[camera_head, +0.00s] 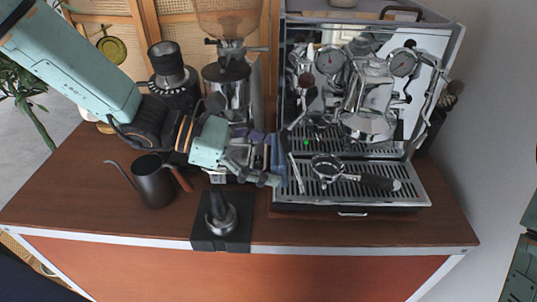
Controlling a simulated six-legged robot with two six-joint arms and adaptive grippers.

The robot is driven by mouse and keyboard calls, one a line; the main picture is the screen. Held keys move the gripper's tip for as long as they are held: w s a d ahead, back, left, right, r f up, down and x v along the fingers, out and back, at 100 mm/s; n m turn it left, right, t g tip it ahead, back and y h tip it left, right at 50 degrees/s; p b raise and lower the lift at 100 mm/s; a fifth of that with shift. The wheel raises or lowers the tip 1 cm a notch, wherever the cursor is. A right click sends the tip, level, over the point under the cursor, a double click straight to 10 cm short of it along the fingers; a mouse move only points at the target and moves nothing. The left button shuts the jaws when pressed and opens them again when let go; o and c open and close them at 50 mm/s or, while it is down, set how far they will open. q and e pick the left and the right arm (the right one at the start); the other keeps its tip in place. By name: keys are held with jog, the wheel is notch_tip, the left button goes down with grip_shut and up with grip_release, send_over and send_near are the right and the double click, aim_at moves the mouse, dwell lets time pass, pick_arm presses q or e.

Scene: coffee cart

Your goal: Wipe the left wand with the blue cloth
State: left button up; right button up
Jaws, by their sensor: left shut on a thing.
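My left gripper (272,165) reaches in from the left and is at the left side of the silver espresso machine. It is shut on the blue cloth (279,153), which shows as a small blue-violet patch at the fingers, partly hidden by them. The left wand (297,121) is a thin metal tube at the machine's left front, just right of and above the cloth. I cannot tell whether cloth and wand touch. My right gripper is not in view.
A portafilter (327,167) lies on the drip tray (410,190). A tamper (220,213) stands on a black mat (240,238) below my left gripper. A dark kettle (153,182) and grinders (229,87) stand left. The front right counter is clear.

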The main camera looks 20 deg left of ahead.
pick_arm(q)
jog(key=shift+w+a+r+p, duration=0.2)
jog(key=shift+a+r+p, duration=0.05)
jog(key=shift+r+p, duration=0.1)
dwell(1.1)
jog(key=shift+f, duration=0.1)
jog(key=shift+s+d+f+b, duration=0.15)
jog(key=shift+s+f+b, duration=0.3)
jog(key=shift+s+f, duration=0.2)
jog(key=shift+s+d+f+b, duration=0.15)
jog(key=shift+s+f+b, duration=0.35)
jog(key=shift+s, duration=0.1)
